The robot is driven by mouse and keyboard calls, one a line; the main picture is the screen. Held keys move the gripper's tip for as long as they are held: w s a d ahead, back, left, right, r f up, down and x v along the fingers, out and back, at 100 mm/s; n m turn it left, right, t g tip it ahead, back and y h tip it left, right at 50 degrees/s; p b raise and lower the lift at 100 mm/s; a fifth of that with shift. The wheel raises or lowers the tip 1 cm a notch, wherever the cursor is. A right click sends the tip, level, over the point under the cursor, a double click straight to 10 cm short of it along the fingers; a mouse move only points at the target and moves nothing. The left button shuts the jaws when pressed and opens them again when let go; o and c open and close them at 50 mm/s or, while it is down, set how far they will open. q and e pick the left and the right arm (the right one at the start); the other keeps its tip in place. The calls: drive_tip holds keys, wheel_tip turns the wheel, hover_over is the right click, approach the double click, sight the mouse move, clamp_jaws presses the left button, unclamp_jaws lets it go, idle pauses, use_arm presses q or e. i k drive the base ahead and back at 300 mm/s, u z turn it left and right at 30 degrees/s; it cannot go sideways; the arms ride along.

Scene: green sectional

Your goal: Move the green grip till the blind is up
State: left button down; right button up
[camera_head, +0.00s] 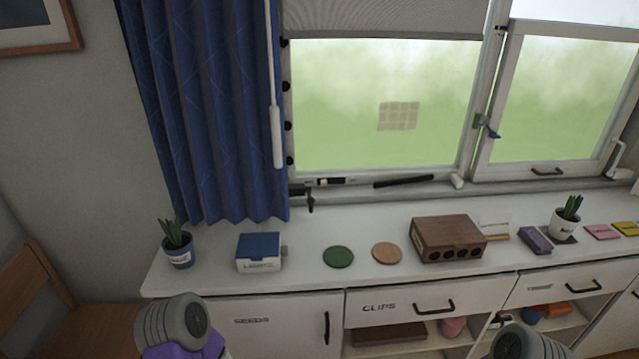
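The blind (385,18) is a grey sheet across the top of the left window pane, its lower edge a little below the picture's top; the glass below is uncovered. A white rod (277,135) hangs at the curtain's right edge. Grey rounded parts of my arms show at the bottom, left and right of centre. The fingers of both my grippers are out of view.
A blue curtain (205,110) hangs left of the window. The white counter (335,285) below carries a plant (177,245), a blue-lidded box (258,252), a green disc (338,257), an orange disc (387,253) and a brown box (448,238). A wooden chair (45,290) stands at left.

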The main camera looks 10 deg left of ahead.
sight(477, 118)
drive_tip(key=k, duration=0.4)
drive_tip(key=z, duration=0.75)
drive_tip(key=i, duration=0.9)
drive_tip(key=u, duration=0.15)
drive_tip(key=k, duration=1.25)
drive_tip(key=z, duration=0.7)
drive_tip(key=i, duration=1.25)
drive_tip(key=u, duration=0.55)
